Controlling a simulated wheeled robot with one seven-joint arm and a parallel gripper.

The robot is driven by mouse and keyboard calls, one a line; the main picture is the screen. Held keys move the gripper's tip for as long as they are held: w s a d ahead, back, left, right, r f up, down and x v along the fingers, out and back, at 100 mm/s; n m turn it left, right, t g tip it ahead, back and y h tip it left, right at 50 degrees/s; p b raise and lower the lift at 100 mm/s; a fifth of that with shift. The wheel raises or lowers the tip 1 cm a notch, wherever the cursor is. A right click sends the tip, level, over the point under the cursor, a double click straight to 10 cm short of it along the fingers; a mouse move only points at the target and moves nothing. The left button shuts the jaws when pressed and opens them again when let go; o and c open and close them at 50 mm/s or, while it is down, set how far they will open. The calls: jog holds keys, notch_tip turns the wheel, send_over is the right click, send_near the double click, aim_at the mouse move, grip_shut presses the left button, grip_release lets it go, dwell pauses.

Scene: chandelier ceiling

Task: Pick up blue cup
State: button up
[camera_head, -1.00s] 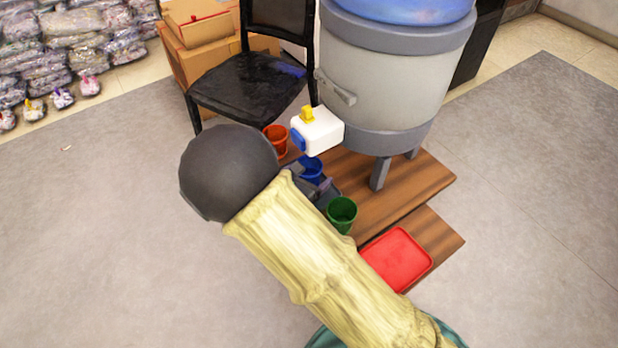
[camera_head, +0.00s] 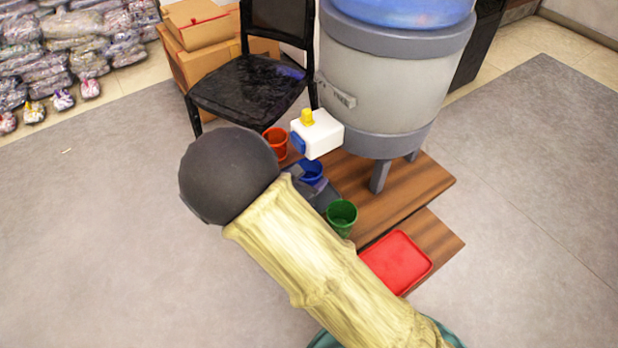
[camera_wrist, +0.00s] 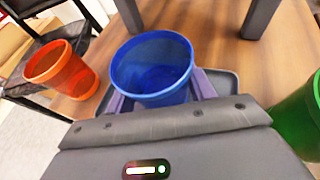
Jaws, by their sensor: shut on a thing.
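The blue cup (camera_wrist: 153,68) stands upright in the middle of the wrist view, its open rim facing the camera. My gripper (camera_wrist: 158,100) is shut on it, with a purplish finger showing on each side of the cup. In the head view the blue cup (camera_head: 312,171) shows below the white dispenser tap, partly hidden by my gripper (camera_head: 314,186) and arm. The cup's base is hidden in both views, so I cannot tell whether it touches the surface under it.
An orange-red cup (camera_wrist: 62,70) is to the left and a green cup (camera_head: 342,215) to the right. A red tray (camera_head: 396,262) lies on the wooden platform (camera_head: 420,185). The white tap (camera_head: 318,133) of the water dispenser (camera_head: 385,75) is close above. A black chair (camera_head: 250,85) stands behind.

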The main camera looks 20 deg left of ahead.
aim_at(315, 164)
jog(key=shift+r, duration=0.2)
jog(key=shift+r+p, duration=1)
jog(key=shift+r, duration=0.75)
jog(key=s+a+p, duration=0.2)
jog(key=s, duration=0.6)
jog(key=s+a+p, duration=0.2)
jog(key=s+a, duration=0.1)
jog(key=s, duration=0.6)
jog(key=shift+a+f, duration=0.2)
jog(key=shift+s, duration=0.1)
